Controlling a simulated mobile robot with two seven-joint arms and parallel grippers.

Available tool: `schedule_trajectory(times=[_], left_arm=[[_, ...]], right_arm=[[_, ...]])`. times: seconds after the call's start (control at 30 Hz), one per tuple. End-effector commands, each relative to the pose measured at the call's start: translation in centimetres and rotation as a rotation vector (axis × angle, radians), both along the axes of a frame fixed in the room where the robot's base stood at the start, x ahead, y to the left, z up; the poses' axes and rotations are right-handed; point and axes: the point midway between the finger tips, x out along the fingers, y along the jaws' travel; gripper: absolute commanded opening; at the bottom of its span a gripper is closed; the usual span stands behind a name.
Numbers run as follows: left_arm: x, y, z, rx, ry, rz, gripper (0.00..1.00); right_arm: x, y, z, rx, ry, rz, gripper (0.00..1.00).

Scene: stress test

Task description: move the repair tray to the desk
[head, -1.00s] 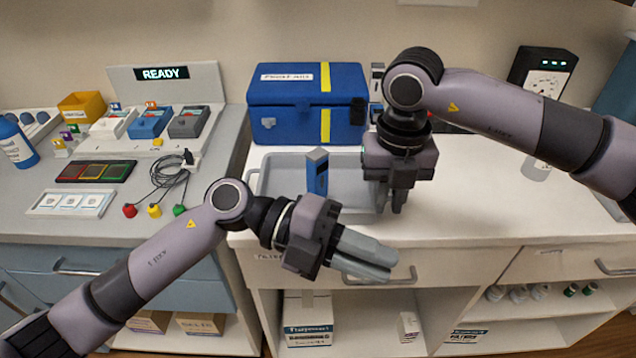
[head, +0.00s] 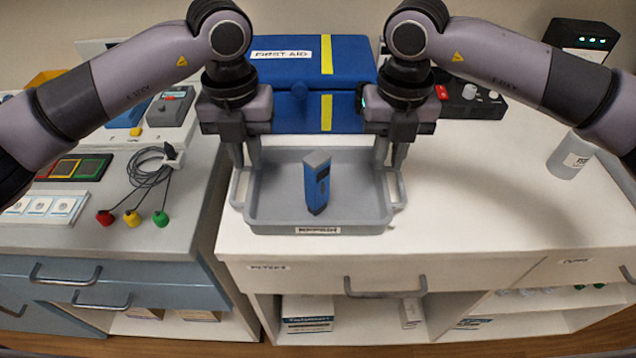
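The repair tray (head: 270,222) is a grey shallow tray with a loop handle at each end and a label on its front. It sits on the white-topped cabinet (head: 480,215). A blue handheld device (head: 317,185) stands upright in it, slightly tilted. My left gripper (head: 247,168) points down at the tray's left handle, and my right gripper (head: 391,168) points down at the right handle. Both show a gap between their fingers, which look open. Whether the fingertips touch the handles is hard to see. The desk named by the task cannot be told for certain.
A blue first aid case (head: 345,55) stands right behind the tray. A grey counter at left holds coloured probes on a cable (head: 131,217) and a card strip (head: 42,206). A bottle (head: 570,155) stands at right. The white top right of the tray is clear.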

Motion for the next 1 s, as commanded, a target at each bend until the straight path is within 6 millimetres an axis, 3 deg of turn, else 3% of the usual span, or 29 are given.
schedule_trajectory(times=[0.27, 0.7, 1.0], left_arm=[[0.0, 0.0, -1.0, -0.003, 0.004, -0.001, 0.17], [-0.1, -0.1, -6.7, -0.004, 0.003, -0.001, 0.17], [0.0, -0.1, -7.2, -0.004, 0.001, -0.002, 0.17]], right_arm=[[0.0, 0.0, -0.9, 0.0, 0.002, 0.0, 0.17], [0.0, 0.0, -6.6, -0.001, 0.001, -0.001, 0.17], [0.0, 0.0, -7.2, 0.0, 0.0, 0.0, 0.17]])
